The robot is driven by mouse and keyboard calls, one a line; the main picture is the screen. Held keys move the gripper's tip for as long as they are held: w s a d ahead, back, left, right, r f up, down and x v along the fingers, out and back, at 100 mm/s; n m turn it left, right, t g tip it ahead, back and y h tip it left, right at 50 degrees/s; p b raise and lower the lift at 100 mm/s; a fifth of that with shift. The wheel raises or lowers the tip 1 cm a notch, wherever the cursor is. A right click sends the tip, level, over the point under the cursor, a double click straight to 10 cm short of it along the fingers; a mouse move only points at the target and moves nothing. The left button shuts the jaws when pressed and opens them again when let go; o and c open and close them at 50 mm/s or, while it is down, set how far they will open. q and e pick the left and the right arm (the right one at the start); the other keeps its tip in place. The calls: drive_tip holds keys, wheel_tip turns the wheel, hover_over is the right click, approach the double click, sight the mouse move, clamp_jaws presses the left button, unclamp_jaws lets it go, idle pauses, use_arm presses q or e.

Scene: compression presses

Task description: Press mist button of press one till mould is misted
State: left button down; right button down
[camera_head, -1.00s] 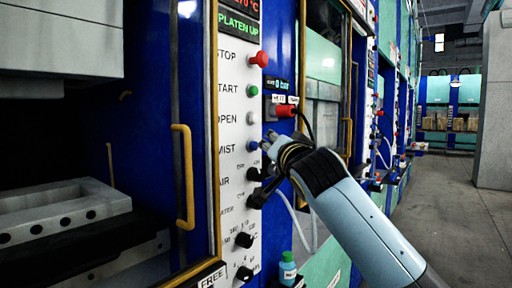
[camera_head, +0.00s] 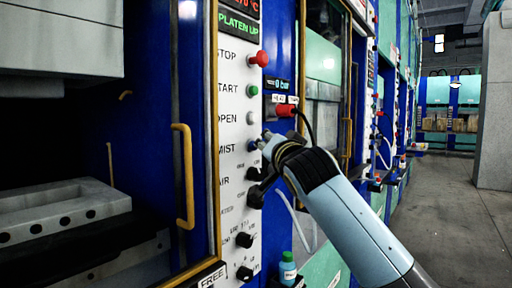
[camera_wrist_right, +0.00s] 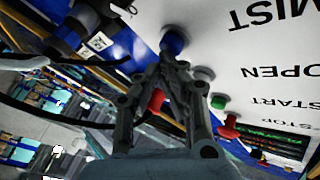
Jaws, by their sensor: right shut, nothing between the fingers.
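The white control panel (camera_head: 238,175) of the near press carries a blue button (camera_head: 252,146) beside the label MIST. In the wrist view the same blue button (camera_wrist_right: 173,42) sits at the top centre, just beyond my fingertips. My right gripper (camera_head: 266,139) is shut and empty, its tips close to the button; I cannot tell whether they touch it. It also fills the middle of the wrist view (camera_wrist_right: 170,68). The grey mould (camera_head: 65,208) with a row of holes lies in the open press at the left. No mist is visible on it. My left gripper is out of view.
A red STOP button (camera_head: 260,58), a green START button (camera_head: 252,90) and black knobs (camera_head: 245,240) share the panel. A red connector (camera_head: 286,111) with a black cable is right of the panel. A yellow door handle (camera_head: 184,175) is left. The aisle at right is clear.

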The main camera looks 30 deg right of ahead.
drive_tip(key=shift+w+a, duration=0.15)
drive_tip(key=shift+w, duration=0.1)
idle(0.3)
idle(0.4)
drive_tip(key=shift+s+d, duration=0.35)
drive_tip(key=shift+s, duration=0.5)
drive_tip(key=shift+s+d, duration=0.3)
drive_tip(key=shift+s, duration=0.45)
drive_tip(key=shift+s+d, duration=0.35)
drive_tip(key=shift+s, duration=0.45)
drive_tip(key=shift+s+d, duration=0.3)
drive_tip(key=shift+s, duration=0.45)
